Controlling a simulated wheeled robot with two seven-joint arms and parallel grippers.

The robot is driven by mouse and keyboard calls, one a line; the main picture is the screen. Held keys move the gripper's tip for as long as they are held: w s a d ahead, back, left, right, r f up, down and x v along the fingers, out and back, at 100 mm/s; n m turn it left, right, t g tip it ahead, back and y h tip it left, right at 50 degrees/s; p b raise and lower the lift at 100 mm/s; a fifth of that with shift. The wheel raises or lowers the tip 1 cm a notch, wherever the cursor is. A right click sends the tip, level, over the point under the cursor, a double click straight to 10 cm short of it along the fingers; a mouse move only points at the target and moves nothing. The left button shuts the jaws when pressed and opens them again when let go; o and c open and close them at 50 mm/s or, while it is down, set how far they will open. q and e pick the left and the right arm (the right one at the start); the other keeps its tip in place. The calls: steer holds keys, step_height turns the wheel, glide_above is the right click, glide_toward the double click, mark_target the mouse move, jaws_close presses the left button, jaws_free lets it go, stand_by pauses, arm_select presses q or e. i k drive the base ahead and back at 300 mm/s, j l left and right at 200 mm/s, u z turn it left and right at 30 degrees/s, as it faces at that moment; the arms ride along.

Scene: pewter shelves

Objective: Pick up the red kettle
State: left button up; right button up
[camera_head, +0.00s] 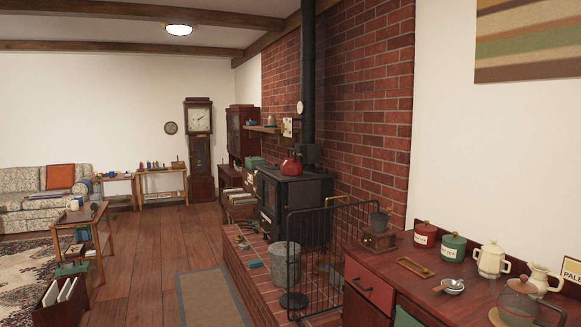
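The red kettle (291,166) sits upright on top of the black wood stove (296,196), in the middle of the head view against the brick wall. It is small and far off from the camera. Neither of my grippers shows in this view, so I see nothing touching the kettle.
A black wire guard (330,250) stands on the raised brick hearth (238,275) before the stove, with a metal bucket (285,265). A wooden sideboard (440,295) with jars is at right.

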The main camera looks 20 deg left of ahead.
mark_target(292, 166)
steer(key=i+j+u, duration=0.6)
steer(key=i, duration=0.25)
steer(key=i+j+u, duration=0.2)
steer(key=i+u, duration=0.45)
steer(key=i, duration=0.3)
steer(key=i+j, duration=0.1)
steer(key=i, duration=1.3)
steer(key=i+z, duration=0.4)
steer(key=i+j+z, duration=0.3)
steer(key=i+z, duration=0.15)
steer(key=i+j+z, duration=1.05)
steer(key=j+z, duration=0.2)
steer(key=j, duration=0.2)
steer(key=i+j+z, duration=0.15)
steer(key=j+z, duration=0.25)
steer(key=j, duration=0.2)
